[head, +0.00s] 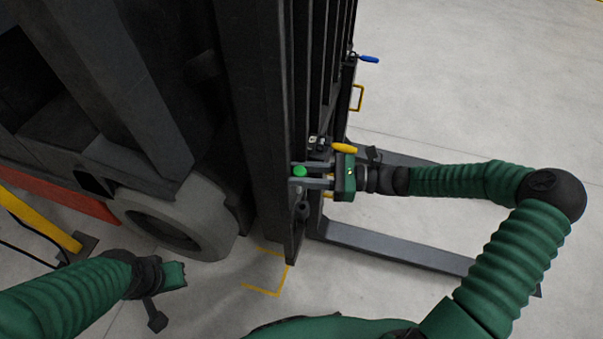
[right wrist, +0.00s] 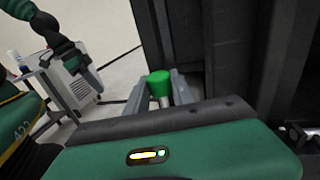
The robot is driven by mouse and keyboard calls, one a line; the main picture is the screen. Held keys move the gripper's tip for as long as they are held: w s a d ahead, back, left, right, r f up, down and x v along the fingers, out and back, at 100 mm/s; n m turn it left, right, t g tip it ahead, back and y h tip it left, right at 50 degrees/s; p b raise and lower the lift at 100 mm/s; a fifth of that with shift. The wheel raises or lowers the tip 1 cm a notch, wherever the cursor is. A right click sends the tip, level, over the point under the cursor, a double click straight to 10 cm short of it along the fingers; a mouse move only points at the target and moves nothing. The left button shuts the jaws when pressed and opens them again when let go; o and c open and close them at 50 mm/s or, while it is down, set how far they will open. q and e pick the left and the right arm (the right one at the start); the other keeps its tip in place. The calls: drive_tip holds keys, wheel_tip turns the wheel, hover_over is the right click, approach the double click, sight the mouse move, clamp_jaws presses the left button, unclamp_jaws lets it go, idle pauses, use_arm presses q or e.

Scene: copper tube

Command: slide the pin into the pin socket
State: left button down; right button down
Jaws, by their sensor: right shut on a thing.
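The pin has a green round head (head: 299,171) and sits beside the dark mast in the head view. In the right wrist view the green head (right wrist: 159,77) tops a pale metal shaft (right wrist: 164,101). My right gripper (head: 307,177) reaches in from the right and is shut on the pin, with its fingers on either side of the shaft. The pin's lower end is hidden. I cannot make out the pin socket clearly; dark fittings (head: 303,211) show on the mast just below the gripper. My left gripper (head: 168,279) is low at the left, away from the pin; its jaws are unclear.
The dark forklift mast (head: 264,110) stands close to the right gripper. A yellow handle (head: 344,148) is just above that gripper, and a blue handle (head: 368,59) is farther up. A fork (head: 400,247) extends low to the right. Open floor (head: 480,80) lies at the right.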

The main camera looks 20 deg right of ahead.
drive_tip(key=shift+d, duration=0.3)
drive_tip(key=shift+d+p, duration=0.2)
drive_tip(key=shift+p, duration=0.5)
wheel_tip(320, 180, down, 6)
drive_tip(key=b, duration=0.2)
drive_tip(key=shift+s+a, duration=0.1)
drive_tip(key=shift+f+p, duration=0.1)
drive_tip(key=shift+p, duration=0.2)
